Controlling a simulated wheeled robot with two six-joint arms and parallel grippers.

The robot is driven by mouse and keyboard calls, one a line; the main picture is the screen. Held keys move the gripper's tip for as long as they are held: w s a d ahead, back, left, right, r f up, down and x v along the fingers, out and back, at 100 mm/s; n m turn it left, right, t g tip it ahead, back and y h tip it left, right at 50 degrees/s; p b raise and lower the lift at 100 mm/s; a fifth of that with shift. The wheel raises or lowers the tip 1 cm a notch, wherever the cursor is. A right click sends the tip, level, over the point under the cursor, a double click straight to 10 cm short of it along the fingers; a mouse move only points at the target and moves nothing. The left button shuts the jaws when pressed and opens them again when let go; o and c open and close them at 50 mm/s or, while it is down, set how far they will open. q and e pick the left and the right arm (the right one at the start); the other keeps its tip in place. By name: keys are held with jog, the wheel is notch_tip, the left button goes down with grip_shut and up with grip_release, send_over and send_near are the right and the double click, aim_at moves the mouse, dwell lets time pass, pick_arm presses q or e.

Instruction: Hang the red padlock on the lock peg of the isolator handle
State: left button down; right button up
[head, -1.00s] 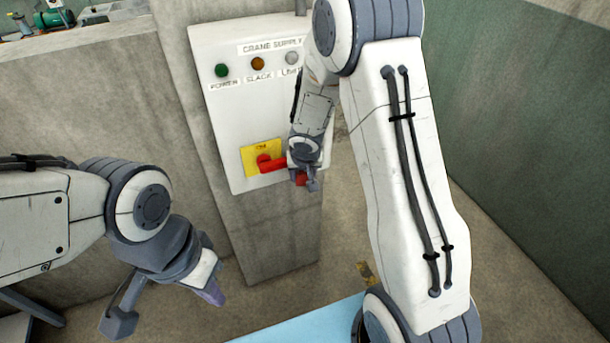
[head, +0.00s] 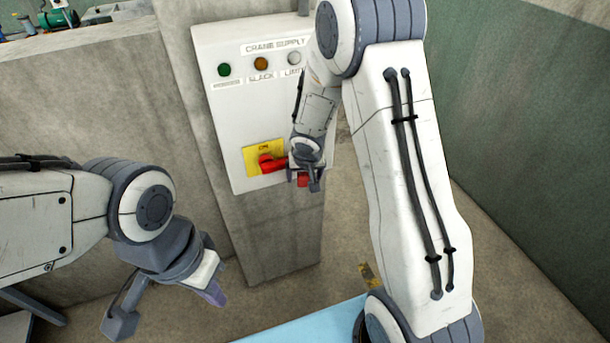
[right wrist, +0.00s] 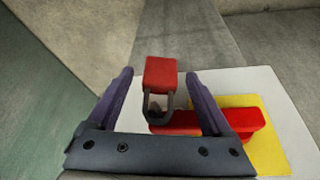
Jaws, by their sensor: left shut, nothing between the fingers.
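The red padlock (right wrist: 160,75) sits between the fingers of my right gripper (right wrist: 159,80), with a gap on both sides. Its grey shackle overlaps the end of the red isolator handle (right wrist: 178,122); the lock peg is hard to make out, so I cannot fully tell that the shackle is around it. In the head view the padlock (head: 303,181) shows below the handle's right end, partly hidden by the right gripper. The red handle (head: 271,163) lies roughly sideways on its yellow plate (head: 251,160). My left gripper (head: 215,295) is shut and empty, away at lower left.
The white crane supply panel (head: 225,110) with green, amber and pale lamps is mounted on a concrete pillar (head: 272,240). A light blue surface (head: 300,325) is at the bottom. Open floor lies right of the pillar, and a green-painted wall (head: 530,130) is beyond.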

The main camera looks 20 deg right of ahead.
jog(key=d+p+v, duration=0.1)
jog(key=p+v, duration=0.3)
jog(key=v, duration=0.5)
jog(key=s+a+n+g+y+b, duration=0.1)
jog(key=s+a+n+b, duration=0.4)
jog(key=s, duration=0.9)
jog(key=s+a+n+g+y+b, duration=0.1)
jog(key=s+a+n+g+b, duration=0.2)
jog(key=s+a, duration=0.7)
jog(key=s+f+n+b, duration=0.1)
jog(key=s+n+b, duration=0.1)
jog(key=s+b, duration=0.1)
jog(key=shift+s+a, duration=0.3)
jog(key=shift+s, duration=0.2)
